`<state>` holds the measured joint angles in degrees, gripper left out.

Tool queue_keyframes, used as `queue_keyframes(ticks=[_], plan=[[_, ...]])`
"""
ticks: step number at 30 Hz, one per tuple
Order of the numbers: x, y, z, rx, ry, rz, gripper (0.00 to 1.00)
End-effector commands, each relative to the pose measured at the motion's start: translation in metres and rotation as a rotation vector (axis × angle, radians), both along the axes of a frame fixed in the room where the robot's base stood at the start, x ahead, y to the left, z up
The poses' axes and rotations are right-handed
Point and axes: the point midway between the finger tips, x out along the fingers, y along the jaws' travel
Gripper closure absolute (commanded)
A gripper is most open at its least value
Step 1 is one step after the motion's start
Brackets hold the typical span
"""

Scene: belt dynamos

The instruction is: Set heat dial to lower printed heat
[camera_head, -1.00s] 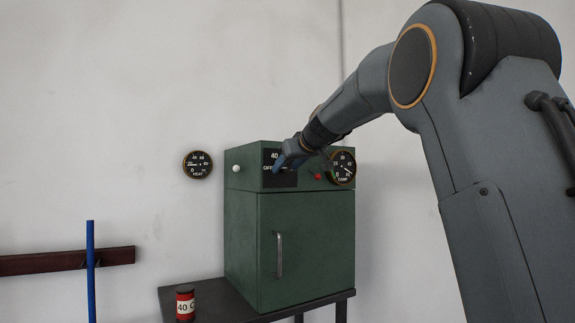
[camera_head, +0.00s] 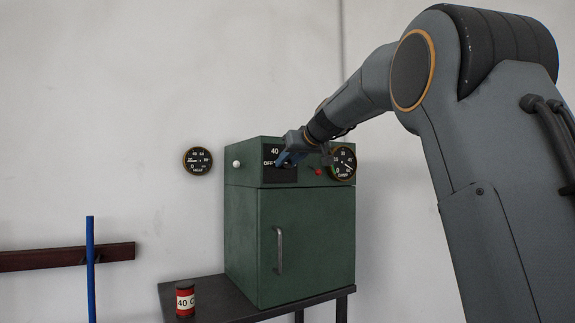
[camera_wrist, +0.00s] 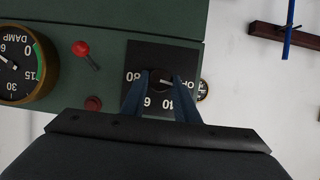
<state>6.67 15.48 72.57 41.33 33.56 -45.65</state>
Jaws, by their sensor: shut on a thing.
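The heat dial is a dark round knob (camera_wrist: 162,80) on a black plate (camera_head: 284,176) at the upper front of the green cabinet (camera_head: 300,240). The plate carries OFF and 40 in the head view; 80, 60 and 40 show around the knob in the wrist view, which is upside down. A pale mark on the knob points roughly right in the wrist view; its exact setting is unclear. My gripper (camera_wrist: 161,88) has its blue fingers on either side of the knob, shut on it. In the head view my gripper (camera_head: 283,159) hides the knob.
A red can (camera_head: 185,302) labelled 40 C stands on the dark table (camera_head: 232,302). A DAMP gauge (camera_head: 342,163) and red lever (camera_wrist: 82,49) sit beside the dial. A HEAT gauge (camera_head: 197,161) hangs on the wall. A blue pole (camera_head: 91,270) stands left.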

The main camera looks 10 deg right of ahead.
Motion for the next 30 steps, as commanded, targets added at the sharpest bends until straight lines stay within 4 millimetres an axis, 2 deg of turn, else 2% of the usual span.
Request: queue_keyframes(ticks=[30], plan=[[0.0033,-0.0093,-0.0055,0.904,0.292,-0.003,0.95]])
